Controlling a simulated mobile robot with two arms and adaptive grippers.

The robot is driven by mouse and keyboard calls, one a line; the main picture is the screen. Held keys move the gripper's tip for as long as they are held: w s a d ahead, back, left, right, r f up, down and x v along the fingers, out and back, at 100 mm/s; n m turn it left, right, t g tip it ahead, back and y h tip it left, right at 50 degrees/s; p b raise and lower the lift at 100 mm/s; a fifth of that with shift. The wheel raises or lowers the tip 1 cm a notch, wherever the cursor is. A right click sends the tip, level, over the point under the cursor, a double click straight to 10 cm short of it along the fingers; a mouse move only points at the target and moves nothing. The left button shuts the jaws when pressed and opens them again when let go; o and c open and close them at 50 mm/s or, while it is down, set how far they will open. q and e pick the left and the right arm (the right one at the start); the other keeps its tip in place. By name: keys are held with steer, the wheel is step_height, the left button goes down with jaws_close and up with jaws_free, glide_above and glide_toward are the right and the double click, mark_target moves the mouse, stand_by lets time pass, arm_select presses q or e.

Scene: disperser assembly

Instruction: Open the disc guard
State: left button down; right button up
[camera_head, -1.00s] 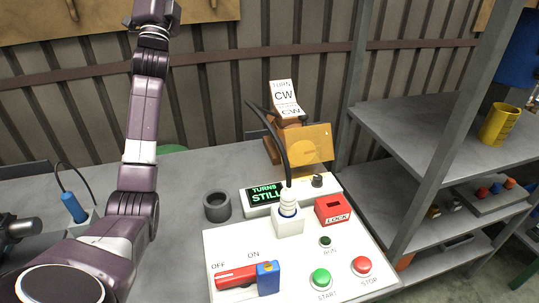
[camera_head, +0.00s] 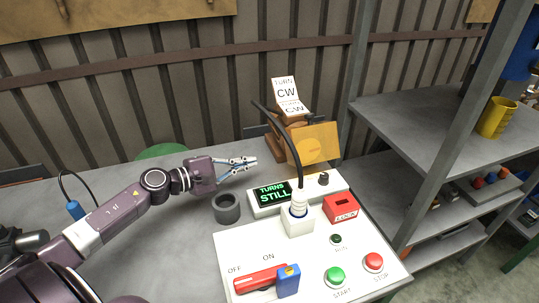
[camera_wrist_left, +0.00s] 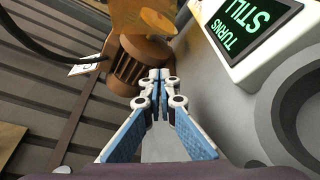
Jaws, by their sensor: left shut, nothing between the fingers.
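The disc guard is a translucent amber-orange panel (camera_head: 316,145) at the front of the brown machine (camera_head: 278,148) at the back of the bench. It also shows at the top of the left wrist view (camera_wrist_left: 140,15), over the brown ribbed motor body (camera_wrist_left: 128,65). My left gripper (camera_head: 252,162) is shut and empty, to the left of the machine and apart from the guard in the head view. In the left wrist view its closed fingertips (camera_wrist_left: 156,76) point towards the motor body. My right gripper is not in view.
A dark ring (camera_head: 226,208) stands just below my left gripper. The display (camera_head: 272,193) reads "TURNS STILL". A black cable (camera_head: 290,145) arches beside the guard to a white plug (camera_head: 298,215). The control panel (camera_head: 310,262) fills the front; a grey shelf (camera_head: 400,120) stands right.

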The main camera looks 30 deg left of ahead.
arm_select(q)
steer(key=p+x, duration=0.1)
steer(key=x, duration=0.2)
steer(key=p+x, duration=0.1)
steer(key=x, duration=0.5)
steer(key=shift+w+r+p, duration=0.1)
steer(key=shift+r+p, duration=0.15)
steer(key=shift+p, duration=0.15)
steer(key=shift+w+d+p, duration=0.4)
steer(key=shift+w, duration=0.05)
steer(key=shift+s+d+r+p, duration=0.8)
steer(key=shift+s+p, duration=0.15)
steer(key=shift+p, duration=0.2)
steer(key=shift+s+d+r, duration=0.1)
steer(key=shift+s, duration=0.1)
steer(key=shift+d, duration=0.1)
